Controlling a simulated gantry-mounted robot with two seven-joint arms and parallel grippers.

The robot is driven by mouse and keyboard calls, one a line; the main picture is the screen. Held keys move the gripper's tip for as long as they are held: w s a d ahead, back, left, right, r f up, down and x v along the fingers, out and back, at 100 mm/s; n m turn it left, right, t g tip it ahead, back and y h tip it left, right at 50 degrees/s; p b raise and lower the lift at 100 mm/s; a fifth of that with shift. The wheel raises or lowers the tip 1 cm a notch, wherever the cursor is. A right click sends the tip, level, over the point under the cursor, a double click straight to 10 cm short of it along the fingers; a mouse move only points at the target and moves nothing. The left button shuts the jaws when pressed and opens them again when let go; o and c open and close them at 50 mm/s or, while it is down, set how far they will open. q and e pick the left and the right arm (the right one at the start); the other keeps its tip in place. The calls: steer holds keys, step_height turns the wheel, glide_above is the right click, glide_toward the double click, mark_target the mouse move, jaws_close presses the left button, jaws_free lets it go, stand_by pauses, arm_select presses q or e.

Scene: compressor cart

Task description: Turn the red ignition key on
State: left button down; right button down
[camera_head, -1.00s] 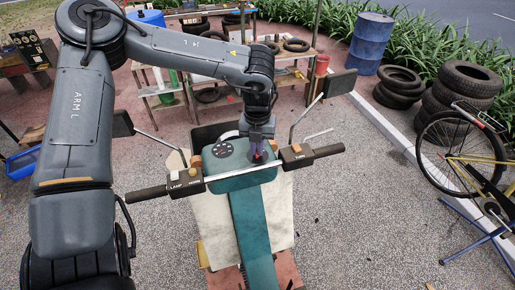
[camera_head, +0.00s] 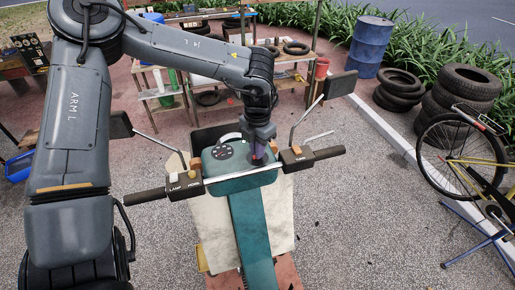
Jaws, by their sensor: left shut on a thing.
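The teal handlebar console (camera_head: 222,180) of the compressor cart is in the middle of the head view, with a round dark gauge panel (camera_head: 228,150) on its left part. My left gripper (camera_head: 259,160) points down at the right part of the console. It is shut on the red ignition key, of which only a small reddish bit (camera_head: 257,157) shows between the fingers. The fingers hide most of the key, so I cannot tell its turn angle. My right gripper is not in view.
Handlebar grips (camera_head: 145,196) stick out left and right of the console, with mirrors (camera_head: 341,84) on stalks above. A work table with shelves, tyres (camera_head: 470,82), a blue barrel (camera_head: 371,45) and a yellow bicycle (camera_head: 470,160) stand farther off. Gravel floor around the cart is clear.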

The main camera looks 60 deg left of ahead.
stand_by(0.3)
arm_select(q)
steer(key=c, duration=1.2)
jaws_free()
steer(key=shift+c, duration=0.2)
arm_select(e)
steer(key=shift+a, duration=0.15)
arm_select(q)
steer(key=shift+r, duration=0.1)
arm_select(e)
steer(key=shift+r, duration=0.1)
